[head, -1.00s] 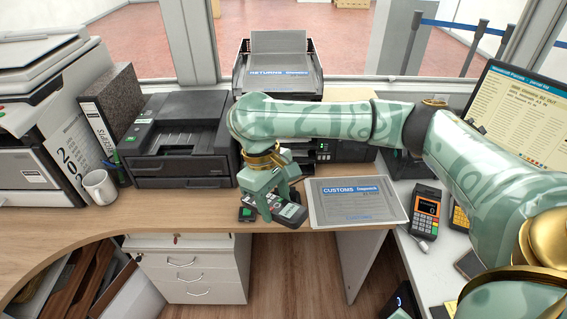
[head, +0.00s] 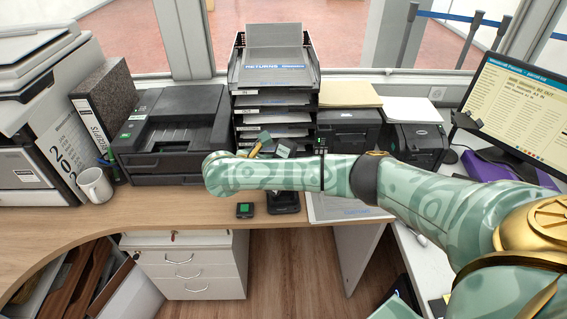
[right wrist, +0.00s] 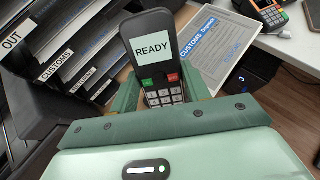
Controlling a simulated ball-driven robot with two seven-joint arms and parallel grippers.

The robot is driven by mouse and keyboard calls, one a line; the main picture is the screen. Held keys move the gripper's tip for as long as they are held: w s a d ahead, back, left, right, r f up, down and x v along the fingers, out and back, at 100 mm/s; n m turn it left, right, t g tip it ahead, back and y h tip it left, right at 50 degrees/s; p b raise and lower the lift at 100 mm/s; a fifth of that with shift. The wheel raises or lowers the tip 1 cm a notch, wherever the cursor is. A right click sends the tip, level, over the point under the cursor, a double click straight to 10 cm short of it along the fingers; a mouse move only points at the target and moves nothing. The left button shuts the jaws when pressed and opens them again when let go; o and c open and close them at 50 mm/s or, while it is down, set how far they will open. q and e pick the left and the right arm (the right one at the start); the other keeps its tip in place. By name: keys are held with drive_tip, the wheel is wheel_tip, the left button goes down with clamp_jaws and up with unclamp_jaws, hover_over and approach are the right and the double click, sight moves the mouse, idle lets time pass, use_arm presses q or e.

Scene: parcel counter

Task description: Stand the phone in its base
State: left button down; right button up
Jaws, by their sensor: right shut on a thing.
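My right gripper (right wrist: 161,92) is shut on the phone (right wrist: 160,62), with one finger on each side of it. In the right wrist view the black phone shows its face, a "READY" screen and a keypad; its lower end is hidden behind the gripper. A black stand-like piece (head: 283,203), apparently the phone's base, shows just below the forearm near the counter's front edge. I cannot tell whether the phone touches it. My left gripper is not in view.
Behind are a tray stack (head: 272,104) and a printer (head: 172,135).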

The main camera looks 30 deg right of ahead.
drive_tip(key=n+t, duration=0.1)
drive_tip(key=d+n+t, duration=0.1)
drive_tip(key=t, duration=0.1)
drive_tip(key=d+n+t, duration=0.1)
drive_tip(key=shift+w+f+n+t, duration=0.25)
drive_tip(key=shift+f+n+t, duration=0.1)
drive_tip(key=shift+n+t, duration=0.05)
drive_tip(key=n+t, duration=0.1)
drive_tip(key=t, duration=0.1)
drive_tip(key=shift+d+f+n+t+y, duration=0.1)
drive_tip(key=shift+d+n+t+y, duration=0.2)
drive_tip(key=shift+n+y, duration=0.1)
drive_tip(key=t, duration=0.1)
drive_tip(key=n+t, duration=0.1)
drive_tip(key=n+t+y, duration=0.1)
drive_tip(key=shift+w+d+f, duration=0.1)
drive_tip(key=shift+d+f, duration=0.1)
drive_tip(key=shift+f, duration=0.05)
drive_tip(key=shift+a+n+t+y, duration=0.15)
drive_tip(key=shift+n+t+y, duration=0.35)
drive_tip(key=shift+t, duration=0.3)
drive_tip(key=shift+f, duration=0.3)
wheel_tip(320, 180, down, 3)
drive_tip(key=b, duration=0.4)
drive_tip(key=shift+f, duration=0.2)
drive_tip(key=shift+r, duration=0.1)
drive_tip(key=shift+p, duration=0.4)
